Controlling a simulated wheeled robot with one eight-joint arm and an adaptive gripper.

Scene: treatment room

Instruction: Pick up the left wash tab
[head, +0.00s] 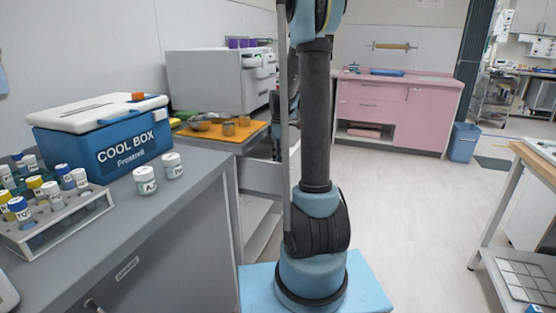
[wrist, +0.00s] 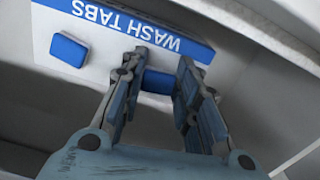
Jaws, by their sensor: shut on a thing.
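In the wrist view my gripper (wrist: 160,66) is shut on a blue wash tab (wrist: 157,83), with one finger on either side of it. This tab is the right one in the picture, where the label reads upside down. A second blue wash tab (wrist: 68,50) lies apart from the gripper, at the picture's left. Both are over a white card (wrist: 100,68) with a blue "WASH TABS" strip (wrist: 120,20). I cannot tell whether the held tab still touches the card. In the head view my gripper and the tabs are not visible.
Pale walls (wrist: 275,35) surround the card in the wrist view. In the head view a grey counter (head: 190,205) holds a blue cool box (head: 125,140), a vial rack (head: 75,215) and two white jars. A pink cabinet (head: 390,105) stands behind.

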